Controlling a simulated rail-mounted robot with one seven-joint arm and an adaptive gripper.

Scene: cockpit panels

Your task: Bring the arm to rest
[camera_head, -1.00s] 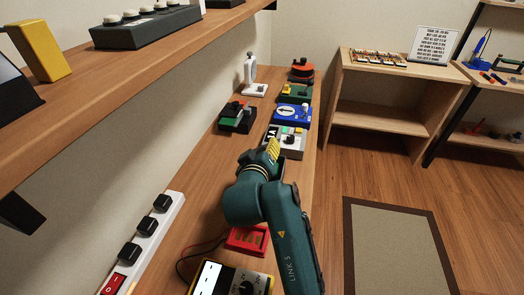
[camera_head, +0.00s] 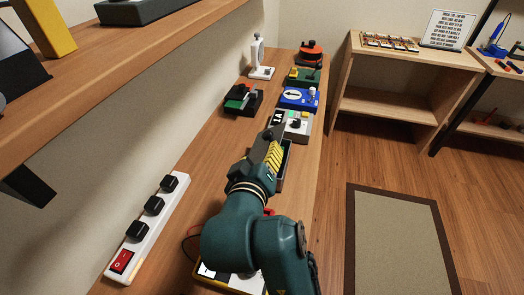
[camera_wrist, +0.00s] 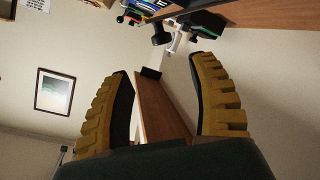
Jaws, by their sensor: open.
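My teal arm (camera_head: 235,225) reaches up from the lower part of the head view, over the long wooden bench. My gripper (camera_head: 275,145), with yellow ridged finger pads, is raised above the bench, in front of the grey panel in the picture. In the wrist view my gripper (camera_wrist: 162,65) shows two yellow-padded fingers spread well apart. Nothing is held between them. The arm hides part of the bench and of a yellow-edged panel (camera_head: 238,283) below it.
Along the bench stand a grey panel (camera_head: 298,126), a blue panel (camera_head: 299,98), a green panel (camera_head: 303,76) and a black box (camera_head: 243,100). A white power strip (camera_head: 150,230) lies at left. A shelf (camera_head: 110,85) overhangs the left. The floor mat (camera_head: 397,240) is clear.

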